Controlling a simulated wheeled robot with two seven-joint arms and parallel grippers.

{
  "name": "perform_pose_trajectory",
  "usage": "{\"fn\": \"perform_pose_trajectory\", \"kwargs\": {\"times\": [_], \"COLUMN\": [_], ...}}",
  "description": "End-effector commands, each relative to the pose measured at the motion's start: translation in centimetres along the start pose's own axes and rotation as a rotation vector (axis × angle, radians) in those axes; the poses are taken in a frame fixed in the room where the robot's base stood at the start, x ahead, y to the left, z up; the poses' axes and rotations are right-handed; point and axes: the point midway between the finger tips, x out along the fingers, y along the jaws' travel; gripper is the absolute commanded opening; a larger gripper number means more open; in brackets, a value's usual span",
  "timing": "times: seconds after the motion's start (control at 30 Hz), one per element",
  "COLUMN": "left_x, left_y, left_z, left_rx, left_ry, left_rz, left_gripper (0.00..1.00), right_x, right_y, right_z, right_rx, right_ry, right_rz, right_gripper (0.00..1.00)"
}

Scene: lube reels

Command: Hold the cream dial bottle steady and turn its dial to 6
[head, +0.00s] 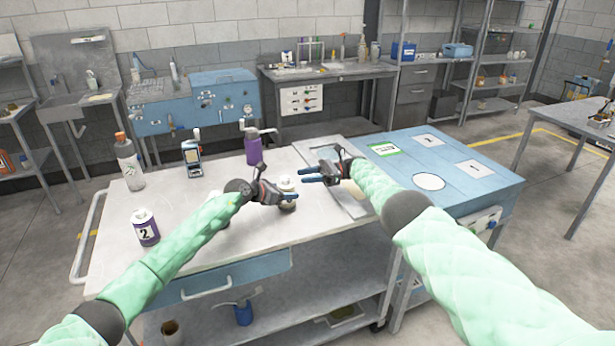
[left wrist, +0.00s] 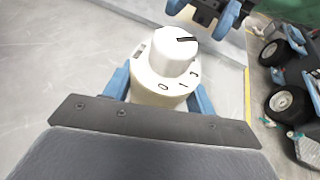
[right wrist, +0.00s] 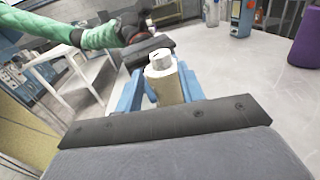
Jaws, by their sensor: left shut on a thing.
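The cream dial bottle (head: 287,186) stands upright on the cart's pale top. My left gripper (head: 272,193) is shut around its body; its blue fingers flank it in the left wrist view. The dial (left wrist: 175,52) on top is a white knob with a black mark on its upper face. The figures 0, 1 and 3 show on the collar below; 6 is not in sight. My right gripper (head: 315,175) is open and empty, just right of the bottle. In the right wrist view the bottle (right wrist: 164,80) appears between its spread fingers, farther out.
A purple-labelled bottle marked 2 (head: 145,227) stands at the left. An orange-capped bottle (head: 129,163), a handheld device (head: 192,158) and a purple pump bottle (head: 254,147) stand farther back. A blue case top with numbered pads (head: 480,190) lies to the right.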

Motion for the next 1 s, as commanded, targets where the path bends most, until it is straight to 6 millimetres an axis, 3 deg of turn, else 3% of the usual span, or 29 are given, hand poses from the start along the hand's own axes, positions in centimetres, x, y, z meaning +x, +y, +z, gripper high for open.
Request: {"fn": "perform_pose_trajectory", "kwargs": {"times": [0.33, 0.37, 0.5, 0.8, 1.0], "left_x": [0.0, 0.0, 0.0, -0.1, -1.7], "left_y": [-0.1, -0.1, 0.0, 0.0, 0.1], "left_z": [-0.1, -0.1, 0.0, 0.0, -0.1], "left_rx": [0.000, 0.000, 0.000, 0.000, 0.000], "left_ry": [0.001, 0.001, 0.000, 0.000, 0.000], "left_rz": [-0.001, -0.001, -0.001, 0.000, 0.001], "left_gripper": [0.25, 0.58, 0.81, 0.81, 0.81], "right_x": [0.0, 0.0, 0.0, 0.0, 0.0], "right_y": [0.0, 0.0, 0.0, 0.0, 0.0], "right_z": [0.0, 0.0, 0.0, 0.0, 0.0], "right_rx": [0.000, 0.000, 0.000, -0.001, 0.000], "right_ry": [0.000, 0.000, 0.000, 0.000, 0.000], "right_rz": [0.000, -0.001, -0.001, -0.001, -0.001], "right_gripper": [0.39, 0.39, 0.39, 0.39, 0.39]}}
